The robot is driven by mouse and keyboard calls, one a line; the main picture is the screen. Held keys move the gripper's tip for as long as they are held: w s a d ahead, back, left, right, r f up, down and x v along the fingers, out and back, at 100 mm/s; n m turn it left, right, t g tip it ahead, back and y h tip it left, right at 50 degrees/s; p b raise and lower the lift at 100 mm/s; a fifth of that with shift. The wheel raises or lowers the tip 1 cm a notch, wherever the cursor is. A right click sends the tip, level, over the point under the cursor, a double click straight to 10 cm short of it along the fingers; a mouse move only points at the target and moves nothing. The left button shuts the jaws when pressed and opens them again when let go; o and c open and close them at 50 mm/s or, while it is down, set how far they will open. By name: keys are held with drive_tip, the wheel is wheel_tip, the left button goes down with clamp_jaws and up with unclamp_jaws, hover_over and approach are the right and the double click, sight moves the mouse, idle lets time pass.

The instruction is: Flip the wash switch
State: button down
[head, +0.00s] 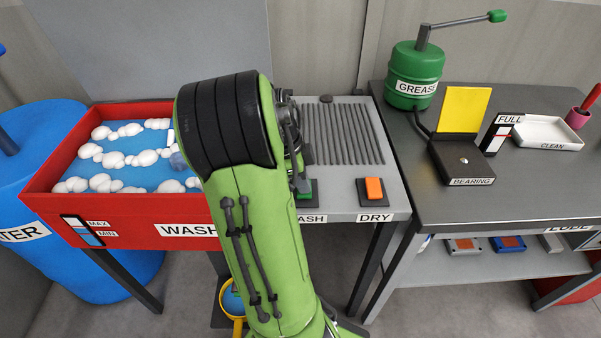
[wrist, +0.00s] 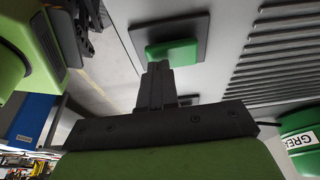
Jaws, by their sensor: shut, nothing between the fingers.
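The wash switch is a green rocker on a dark plate, at the front of the grey ribbed panel. In the head view the green rocker (head: 305,196) is partly hidden by my arm, as is its WASH label (head: 312,219). In the wrist view the green rocker (wrist: 170,52) lies just beyond the fingertips. My gripper (wrist: 158,70) is shut and empty, its tips overlapping the rocker's near edge in the picture. I cannot tell whether they touch it. In the head view the fingers are mostly hidden behind my arm.
An orange DRY switch (head: 374,189) sits right of the wash switch on the grey panel (head: 350,205). A red wash tub (head: 130,235) with foam stands left. A dark table (head: 450,205) at right holds the green grease can (head: 415,70) and a bearing box (head: 462,162).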

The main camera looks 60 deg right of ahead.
drive_tip(key=shift+f, duration=0.2)
drive_tip(key=shift+f+b, duration=0.25)
drive_tip(key=shift+b, duration=0.3)
drive_tip(key=shift+s+a+r+h, duration=0.1)
drive_tip(key=shift+a+r+h, duration=0.1)
drive_tip(key=shift+h, duration=0.1)
drive_tip(key=shift+w+d+r+p, duration=0.1)
drive_tip(key=shift+w+d+p, duration=0.1)
drive_tip(key=shift+d, duration=0.25)
drive_tip(key=shift+w+d+r+p, duration=0.1)
drive_tip(key=shift+w+d+p, duration=0.1)
drive_tip(key=shift+d, duration=0.2)
